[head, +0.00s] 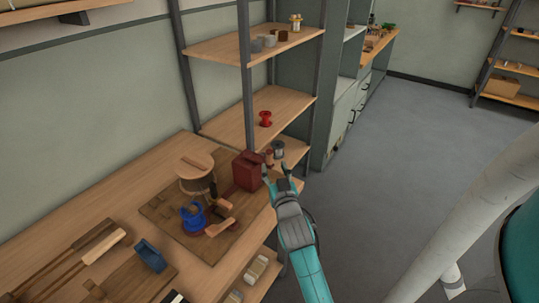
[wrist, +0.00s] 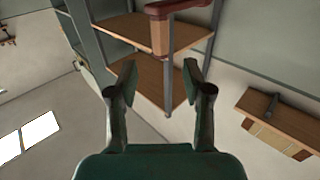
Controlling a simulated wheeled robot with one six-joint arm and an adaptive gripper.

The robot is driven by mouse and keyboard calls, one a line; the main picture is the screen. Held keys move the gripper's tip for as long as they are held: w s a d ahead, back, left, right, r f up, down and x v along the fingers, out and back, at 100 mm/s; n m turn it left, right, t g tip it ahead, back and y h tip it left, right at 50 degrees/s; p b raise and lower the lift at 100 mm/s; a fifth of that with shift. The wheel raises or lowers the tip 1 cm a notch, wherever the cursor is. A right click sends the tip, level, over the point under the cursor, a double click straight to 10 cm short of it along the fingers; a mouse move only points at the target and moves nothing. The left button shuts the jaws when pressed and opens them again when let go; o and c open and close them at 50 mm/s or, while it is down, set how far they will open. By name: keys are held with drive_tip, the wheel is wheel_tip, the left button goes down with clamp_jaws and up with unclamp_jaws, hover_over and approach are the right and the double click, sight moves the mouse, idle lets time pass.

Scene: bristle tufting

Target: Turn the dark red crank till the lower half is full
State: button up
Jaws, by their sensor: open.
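A dark red box-shaped machine (head: 248,170) stands at the right end of the workbench. In the wrist view, a dark red crank arm (wrist: 183,6) with a wooden grip (wrist: 161,38) is at the top, ahead of my fingertips. The grip also shows small in the head view (head: 269,158), beside the box. My gripper (head: 277,174) is at the bench's right end, close to the box and grip. In the wrist view my gripper (wrist: 160,78) is open with nothing between its fingers; the grip lies beyond the tips. I cannot make out any lower half or its filling.
A stand with a round wooden top (head: 194,165) and a blue part (head: 193,216) is on a brown mat (head: 158,211). A blue block (head: 150,256) and long-handled tools lie at the front left. Shelves (head: 263,113) rise behind; the floor at right is open.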

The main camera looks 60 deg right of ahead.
sight(270, 157)
drive_tip(key=x, duration=0.8)
drive_tip(key=shift+c, duration=0.2)
clamp_jaws()
